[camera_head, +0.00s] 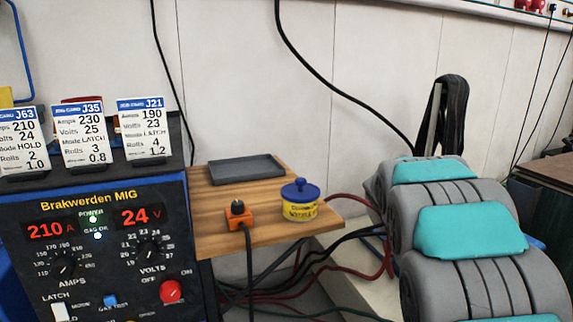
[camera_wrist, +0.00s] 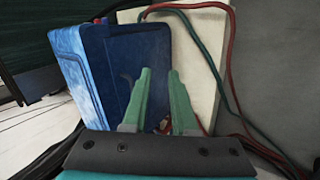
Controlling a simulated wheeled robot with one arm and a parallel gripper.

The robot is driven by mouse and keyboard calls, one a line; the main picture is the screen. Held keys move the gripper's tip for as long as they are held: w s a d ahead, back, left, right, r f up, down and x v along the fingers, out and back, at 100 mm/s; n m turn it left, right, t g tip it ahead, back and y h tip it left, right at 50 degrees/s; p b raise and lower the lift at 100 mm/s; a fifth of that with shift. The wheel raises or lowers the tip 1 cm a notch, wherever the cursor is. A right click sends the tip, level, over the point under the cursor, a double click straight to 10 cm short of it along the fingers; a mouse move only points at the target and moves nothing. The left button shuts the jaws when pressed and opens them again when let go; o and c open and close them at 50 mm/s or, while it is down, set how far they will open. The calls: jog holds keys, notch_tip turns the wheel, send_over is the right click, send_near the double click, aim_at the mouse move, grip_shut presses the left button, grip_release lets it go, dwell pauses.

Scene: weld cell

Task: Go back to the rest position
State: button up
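My gripper (camera_wrist: 160,72) shows in the wrist view, with two green fingers standing apart and nothing held between them. It is open. Behind the fingers are a blue box-like case (camera_wrist: 140,70) and a pale upright panel (camera_wrist: 200,65); I cannot tell how far off they are. In the head view my grey and teal arm is folded at the right, and my gripper is out of sight there.
The Brakwerden MIG welder (camera_head: 100,200) stands at left, reading 210 A and 24 V, with job cards (camera_head: 84,133) on top. A wooden shelf (camera_head: 220,205) bears a grey tray (camera_head: 246,169), an orange switch box (camera_head: 239,214) and a yellow tub (camera_head: 300,207). Cables (camera_head: 310,270) hang below.

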jog(key=s+a+f+g+y, duration=0.1)
jog(key=s+a+y, duration=0.1)
jog(key=s+a, duration=0.5)
jog(key=s+a+m+g+y, duration=0.1)
jog(key=s+a, duration=0.6)
jog(key=s, duration=1)
jog(key=s+a+f+m+g+y, duration=0.1)
jog(key=s+a+y, duration=0.3)
jog(key=s+a, duration=0.4)
jog(key=s, duration=0.5)
jog(key=shift+f, duration=0.3)
jog(key=shift+d, duration=0.1)
